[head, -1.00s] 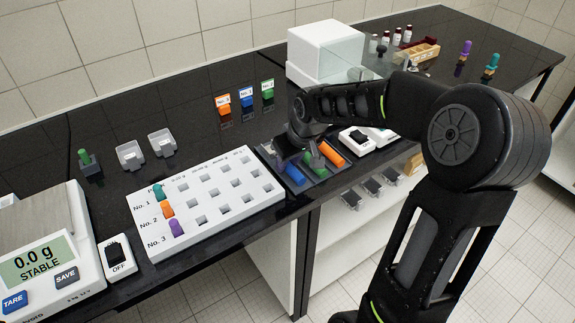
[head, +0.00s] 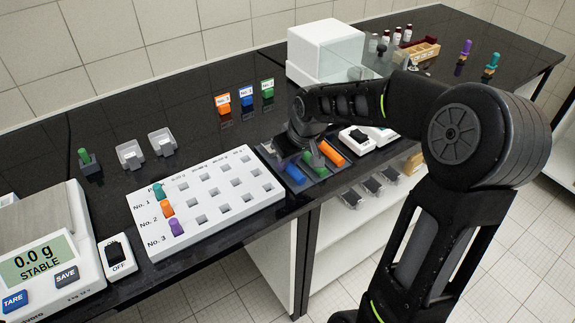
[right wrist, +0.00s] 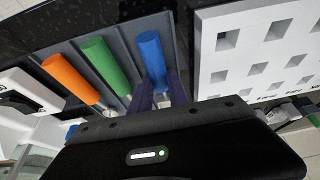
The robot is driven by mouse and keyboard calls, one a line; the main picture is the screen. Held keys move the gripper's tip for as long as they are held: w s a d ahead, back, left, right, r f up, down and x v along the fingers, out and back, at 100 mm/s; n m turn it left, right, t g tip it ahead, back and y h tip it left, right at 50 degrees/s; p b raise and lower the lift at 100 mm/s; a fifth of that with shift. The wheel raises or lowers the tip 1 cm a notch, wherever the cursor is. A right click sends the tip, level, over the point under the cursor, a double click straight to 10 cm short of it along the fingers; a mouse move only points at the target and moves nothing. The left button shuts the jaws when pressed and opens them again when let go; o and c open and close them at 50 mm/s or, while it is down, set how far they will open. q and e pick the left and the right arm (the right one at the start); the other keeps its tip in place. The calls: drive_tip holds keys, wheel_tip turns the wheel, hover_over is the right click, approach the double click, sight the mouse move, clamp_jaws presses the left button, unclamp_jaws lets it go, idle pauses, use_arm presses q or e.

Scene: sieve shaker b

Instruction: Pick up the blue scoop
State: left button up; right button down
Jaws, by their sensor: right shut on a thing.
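The blue scoop (head: 295,173) lies in a dark grey tray beside a green scoop (head: 319,168) and an orange scoop (head: 334,154). Only its blue handle shows clearly. In the right wrist view the blue scoop (right wrist: 151,58) runs up between the two fingers of my right gripper (right wrist: 158,95), which is shut on it. The scoop still rests in the tray, with no visible gap below it. In the head view my right gripper (head: 302,148) is over the tray, its fingertips partly hidden. My left gripper is not in view.
A white rack (head: 215,222) with square holes stands just left of the tray (head: 325,181). White devices with black switches (head: 357,137) stand right of it. A white box with a glass front (head: 325,45) is behind. The counter's front edge is close.

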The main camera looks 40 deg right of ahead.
wheel_tip(320, 180, up, 10)
drive_tip(key=shift+b, duration=0.4)
drive_tip(key=shift+s, duration=0.1)
idle(0.7)
